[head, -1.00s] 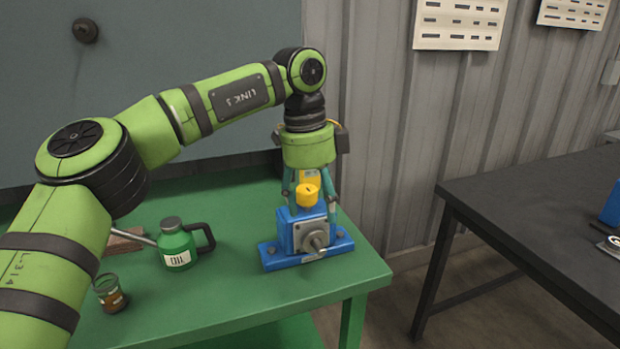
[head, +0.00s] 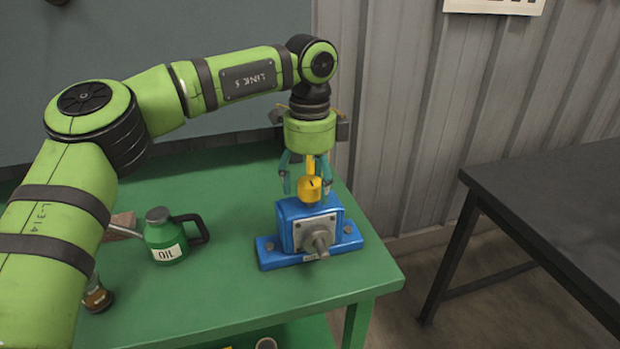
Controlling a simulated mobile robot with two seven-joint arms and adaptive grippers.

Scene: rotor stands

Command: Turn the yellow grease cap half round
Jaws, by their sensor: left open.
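The yellow grease cap (head: 310,190) sits on top of the blue bearing block (head: 295,212), with a short dark mark on its side. The block stands upright on its blue base on the green table, with a grey plate and shaft end at the front. My left gripper (head: 307,189) points straight down over the cap. Its teal fingers are open, one on each side of the cap and apart from it. A narrow yellow piece shows between the fingers just above the cap; I cannot tell what it belongs to. My right gripper is not in view.
A green oil can (head: 165,238) stands on the green table (head: 225,285) left of the block. A small jar (head: 97,297) is partly hidden behind my left arm. A dark table (head: 560,200) stands to the right, across a floor gap.

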